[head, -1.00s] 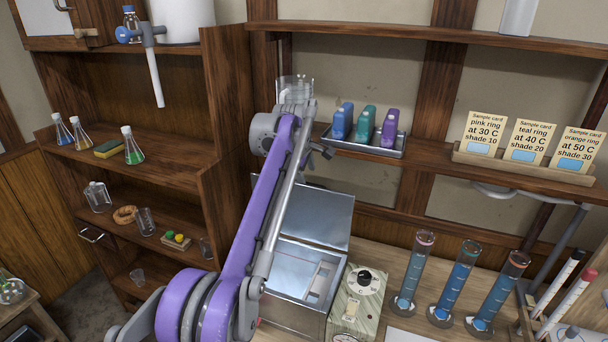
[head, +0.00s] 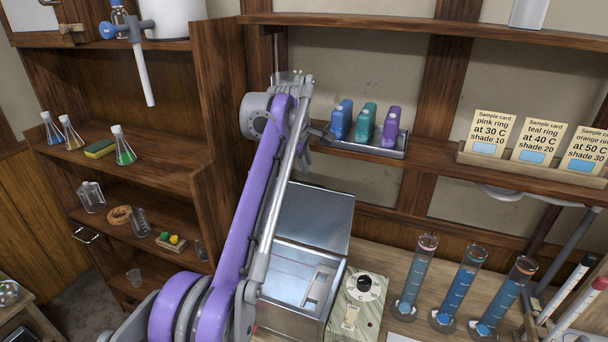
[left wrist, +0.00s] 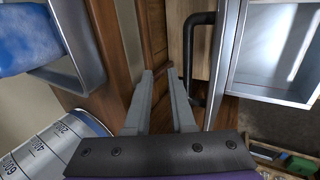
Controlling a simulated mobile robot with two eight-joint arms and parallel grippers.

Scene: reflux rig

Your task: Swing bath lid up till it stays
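The bath (head: 298,318) is a metal box on the bench, and its interior is uncovered. Its flat metal lid (head: 318,215) stands raised at the back of the box, below the wall shelf. The open bath also shows at the right of the left wrist view (left wrist: 272,95), with a dark bar handle (left wrist: 190,60) beside it. My left gripper (head: 322,136) is above the lid, near the bottle tray, partly hidden by its own arm. In the left wrist view its fingers (left wrist: 162,76) are apart and look empty, left of the handle and clear of it. My right gripper is not seen.
A tray (head: 345,146) of coloured bottles on the shelf is close to the left gripper. A graduated glass vessel (left wrist: 55,145) is also near it. A dial box (head: 358,300) and several blue-filled cylinders (head: 415,280) stand right of the bath.

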